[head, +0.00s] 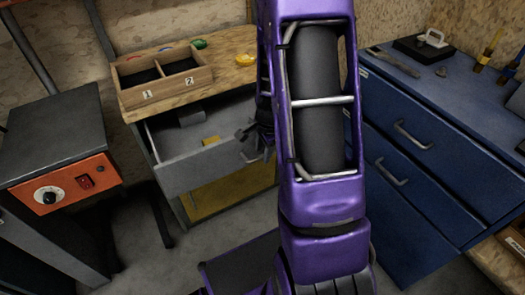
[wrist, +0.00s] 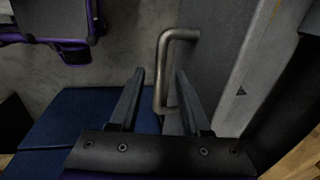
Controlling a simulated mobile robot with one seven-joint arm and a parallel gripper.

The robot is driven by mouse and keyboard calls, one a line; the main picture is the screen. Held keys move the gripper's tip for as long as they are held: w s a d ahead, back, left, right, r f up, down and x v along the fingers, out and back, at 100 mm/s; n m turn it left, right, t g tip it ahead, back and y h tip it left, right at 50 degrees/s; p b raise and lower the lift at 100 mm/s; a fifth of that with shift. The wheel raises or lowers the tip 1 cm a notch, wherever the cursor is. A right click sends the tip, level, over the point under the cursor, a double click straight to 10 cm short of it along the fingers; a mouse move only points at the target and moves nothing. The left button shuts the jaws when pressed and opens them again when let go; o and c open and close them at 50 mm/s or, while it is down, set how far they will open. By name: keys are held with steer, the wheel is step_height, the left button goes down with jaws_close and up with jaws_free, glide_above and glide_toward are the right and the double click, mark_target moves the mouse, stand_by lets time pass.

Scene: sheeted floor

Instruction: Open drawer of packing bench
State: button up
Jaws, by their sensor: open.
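The packing bench (head: 240,46) has a wooden top and stands left of centre in the head view. Its grey drawer (head: 190,169) is pulled out, and its inside shows with a grey item (head: 192,117) and a yellow item (head: 211,140) in it. My gripper (head: 255,147) is at the right end of the drawer front, partly hidden by my purple arm. In the wrist view my gripper (wrist: 160,74) is open. The metal bar handle (wrist: 163,72) shows between its two fingers, with a gap visible on each side. The grey drawer front (wrist: 212,70) is right of the handle.
A wooden tray (head: 172,95) with two numbered compartments sits on the bench top. A blue cabinet (head: 420,190) with bar handles stands on the right. A grey unit with an orange control panel (head: 72,192) stands on the left. Some grey floor (head: 222,232) is clear before the bench.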

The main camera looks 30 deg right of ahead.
steer(key=s+r+p, duration=0.3)
steer(key=r+p, duration=0.1)
steer(key=r, duration=1.2)
steer(key=shift+s+r, duration=0.15)
steer(key=shift+r, duration=0.05)
